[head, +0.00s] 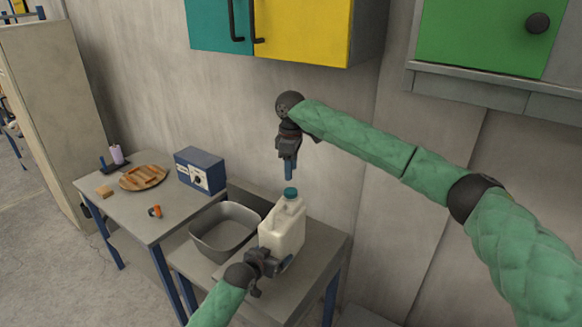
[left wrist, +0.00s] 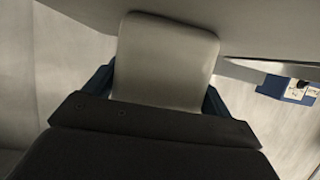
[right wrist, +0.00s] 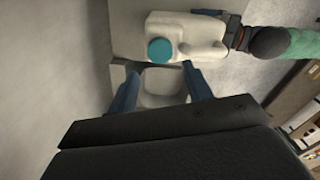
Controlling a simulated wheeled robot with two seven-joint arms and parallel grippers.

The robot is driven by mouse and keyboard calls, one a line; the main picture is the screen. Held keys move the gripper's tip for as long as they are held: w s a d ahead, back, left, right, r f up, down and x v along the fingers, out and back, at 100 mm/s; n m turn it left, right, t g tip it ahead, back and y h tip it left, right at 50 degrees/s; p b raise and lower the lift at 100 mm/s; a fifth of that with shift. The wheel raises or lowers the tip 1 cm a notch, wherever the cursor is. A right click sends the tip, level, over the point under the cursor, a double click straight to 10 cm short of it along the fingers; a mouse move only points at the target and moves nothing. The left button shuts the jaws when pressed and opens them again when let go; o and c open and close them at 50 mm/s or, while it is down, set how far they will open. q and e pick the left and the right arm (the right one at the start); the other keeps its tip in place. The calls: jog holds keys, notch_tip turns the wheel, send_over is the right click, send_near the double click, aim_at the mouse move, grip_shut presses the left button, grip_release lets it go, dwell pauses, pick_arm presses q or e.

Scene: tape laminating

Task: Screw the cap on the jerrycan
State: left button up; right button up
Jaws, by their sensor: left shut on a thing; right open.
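The white jerrycan (head: 282,232) stands upright on the grey table in the head view. The teal cap (head: 291,192) sits on its top at the neck; how tightly it is seated I cannot tell. My left gripper (head: 272,262) is shut on the jerrycan's lower body, with a finger on either side of it in the left wrist view (left wrist: 165,60). My right gripper (head: 289,178) is open and empty, pointing down above the cap and apart from it. In the right wrist view the cap (right wrist: 161,50) shows beyond the open fingers (right wrist: 160,85).
A grey basin (head: 224,232) stands left of the jerrycan. On the left table (head: 130,215) are a blue box (head: 200,170), a round plate (head: 143,178) and small items. The wall is close behind, and cabinets (head: 290,30) hang above. The space around the cap is clear.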

aim_at(291, 191)
jog(key=shift+f, duration=0.1)
dwell(0.4)
jog(key=shift+f, duration=3.9)
jog(key=shift+c, duration=0.2)
jog(key=c, duration=0.8)
jog(key=o, duration=1.2)
notch_tip(291, 191, up, 12)
